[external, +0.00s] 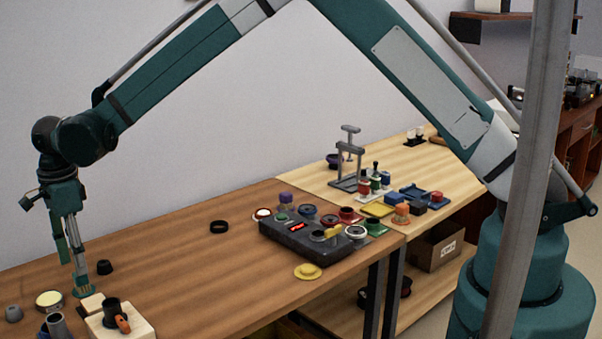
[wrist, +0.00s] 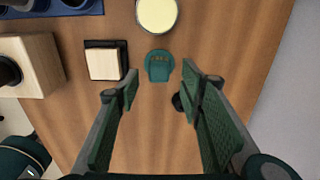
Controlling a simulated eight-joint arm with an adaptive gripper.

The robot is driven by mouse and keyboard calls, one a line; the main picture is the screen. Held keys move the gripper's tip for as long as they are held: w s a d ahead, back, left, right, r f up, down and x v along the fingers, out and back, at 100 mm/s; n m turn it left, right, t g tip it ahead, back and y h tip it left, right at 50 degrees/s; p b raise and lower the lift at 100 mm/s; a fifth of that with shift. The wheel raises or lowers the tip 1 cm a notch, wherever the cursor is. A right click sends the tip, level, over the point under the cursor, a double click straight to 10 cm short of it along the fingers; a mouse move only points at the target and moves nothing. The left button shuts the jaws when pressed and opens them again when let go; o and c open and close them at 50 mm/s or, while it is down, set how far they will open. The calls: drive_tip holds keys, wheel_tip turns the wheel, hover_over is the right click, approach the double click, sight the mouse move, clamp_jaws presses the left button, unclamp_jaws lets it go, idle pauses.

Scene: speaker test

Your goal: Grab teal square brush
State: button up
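A small teal piece (wrist: 159,66), rounded at one end and squarer at the other, lies on the wooden table in the wrist view; I take it for the teal square brush. It has small brownish marks on top. In the external view its teal surface (external: 83,291) shows just under my fingertips. My gripper (wrist: 160,80) is open and empty, pointing down, with the teal piece ahead of and between its fingertips in the wrist view. In the external view my gripper (external: 78,278) is low over the table's left end. Contact cannot be told.
A cream-topped square block (wrist: 104,63) lies left of the teal piece, and a round cream-topped disc (wrist: 157,12) lies beyond it. A black knob (external: 104,267) stands close to my gripper. A wooden block (wrist: 30,68) is farther left. The table's middle (external: 160,255) is mostly clear.

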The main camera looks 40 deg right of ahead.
sight(80, 277)
drive_tip(key=shift+f, duration=0.25)
drive_tip(key=shift+f+b, duration=0.4)
drive_tip(key=shift+f, duration=2.2)
drive_tip(key=c, duration=1)
